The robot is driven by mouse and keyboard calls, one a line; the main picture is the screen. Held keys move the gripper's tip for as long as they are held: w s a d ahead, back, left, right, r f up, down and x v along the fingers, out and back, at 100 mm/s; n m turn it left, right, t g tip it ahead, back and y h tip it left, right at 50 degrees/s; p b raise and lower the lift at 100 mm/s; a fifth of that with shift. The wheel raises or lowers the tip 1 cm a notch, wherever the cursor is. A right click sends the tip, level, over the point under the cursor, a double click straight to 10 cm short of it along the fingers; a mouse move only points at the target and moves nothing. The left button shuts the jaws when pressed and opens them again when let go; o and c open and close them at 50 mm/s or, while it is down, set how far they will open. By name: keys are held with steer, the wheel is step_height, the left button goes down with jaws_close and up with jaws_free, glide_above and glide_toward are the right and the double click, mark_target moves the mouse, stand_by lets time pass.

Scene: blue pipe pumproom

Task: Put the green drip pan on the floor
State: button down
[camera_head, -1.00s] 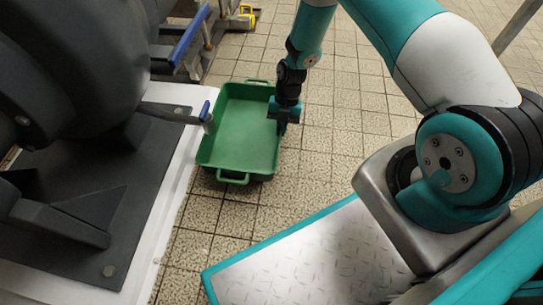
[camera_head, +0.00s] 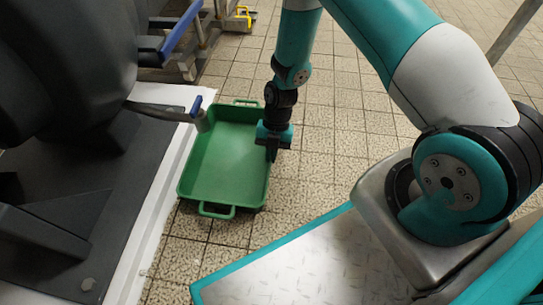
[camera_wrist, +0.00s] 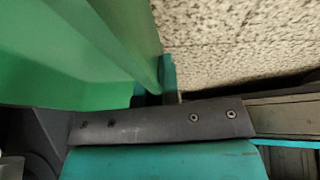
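The green drip pan (camera_head: 222,165) is a shallow rectangular tray with a loop handle at each short end. In the head view it is beside the white plinth, with its far left part close to the pump's outlet pipe. My gripper (camera_head: 273,148) points down at the pan's right long side. In the wrist view, the pan's green wall (camera_wrist: 130,40) runs into my gripper (camera_wrist: 155,95), with a teal finger on its outer side. I cannot tell whether the pan touches the floor.
A dark pump (camera_head: 60,150) stands on a white plinth (camera_head: 150,215) at left. Its outlet pipe (camera_head: 160,112) with a blue handle (camera_head: 196,105) reaches toward the pan. A yellow item (camera_head: 244,16) lies farther back. The tiled floor (camera_head: 330,140) right of the pan is clear.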

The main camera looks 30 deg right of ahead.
steer(key=c, duration=1.3)
jaws_free()
steer(key=shift+c, duration=0.2)
steer(key=p+v, duration=0.9)
steer(key=v, duration=0.3)
steer(key=s+a+r+m+t, duration=0.1)
steer(key=a+r+m, duration=0.3)
steer(key=r, duration=0.7)
steer(key=s+a+r+m+t, duration=0.1)
steer(key=a+r+m, duration=0.2)
steer(key=r+m, duration=0.55)
steer(key=s+a+r+m+t, duration=0.1)
steer(key=s+a+r+m, duration=0.1)
steer(key=s+r+m, duration=0.7)
steer(key=s+r, duration=0.8)
steer(key=shift+a+y, duration=0.4)
